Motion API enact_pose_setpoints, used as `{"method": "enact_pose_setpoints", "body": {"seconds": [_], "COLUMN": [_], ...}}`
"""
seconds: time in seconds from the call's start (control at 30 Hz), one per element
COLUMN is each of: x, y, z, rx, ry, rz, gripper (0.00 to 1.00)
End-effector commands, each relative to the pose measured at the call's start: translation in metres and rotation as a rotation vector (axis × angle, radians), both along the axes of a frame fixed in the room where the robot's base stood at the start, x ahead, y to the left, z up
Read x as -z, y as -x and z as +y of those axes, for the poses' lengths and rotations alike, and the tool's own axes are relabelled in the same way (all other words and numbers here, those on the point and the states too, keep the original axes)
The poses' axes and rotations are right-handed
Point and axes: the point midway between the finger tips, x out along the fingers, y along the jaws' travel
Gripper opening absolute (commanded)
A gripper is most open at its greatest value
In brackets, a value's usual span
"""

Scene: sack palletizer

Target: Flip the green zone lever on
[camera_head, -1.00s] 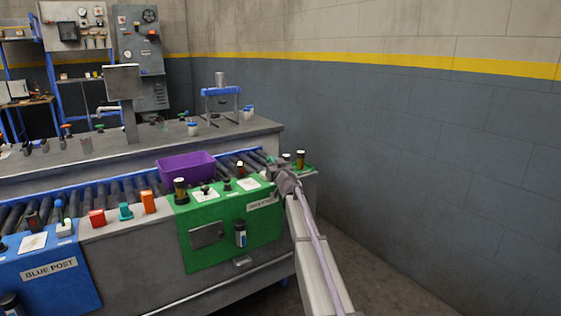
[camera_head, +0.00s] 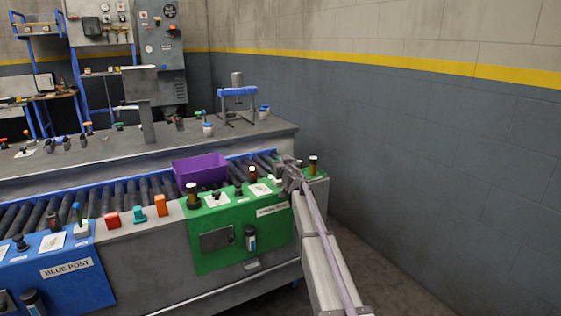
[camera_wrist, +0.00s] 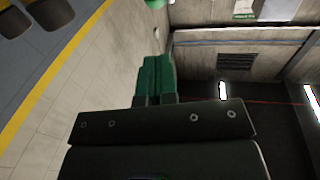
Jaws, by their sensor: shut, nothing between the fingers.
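The green post (camera_head: 218,243) is a green panel at the right end of the roller bench, with a sign plate on its front. A small white base (camera_head: 278,180) stands at the right of its top, beside my gripper. It resembles the base of the blue post's lever (camera_head: 77,215), but the handle above it is too small and too covered to make out. My gripper (camera_head: 281,164) is over the right part of the green top. In the wrist view my green fingers (camera_wrist: 158,62) are together and empty. I cannot tell whether they touch the lever.
A purple bin (camera_head: 200,171) sits on the rollers behind the green post. Black knobs (camera_head: 238,188) and dark cylinders (camera_head: 193,195) stand on the green top. Another dark cylinder (camera_head: 313,164) stands just right of my gripper. The floor at the right is clear.

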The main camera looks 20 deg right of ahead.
Motion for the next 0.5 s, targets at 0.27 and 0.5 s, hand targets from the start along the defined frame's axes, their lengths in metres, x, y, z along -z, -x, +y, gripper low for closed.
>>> {"method": "enact_pose_setpoints", "body": {"seconds": [0.27,0.5], "x": [-0.054,-0.075], "y": [0.055,0.084], "z": [0.004,0.005], "rx": [-0.001,-0.001], "ry": [0.001,0.001], "rz": [0.000,0.000], "gripper": [0.00,0.00]}}
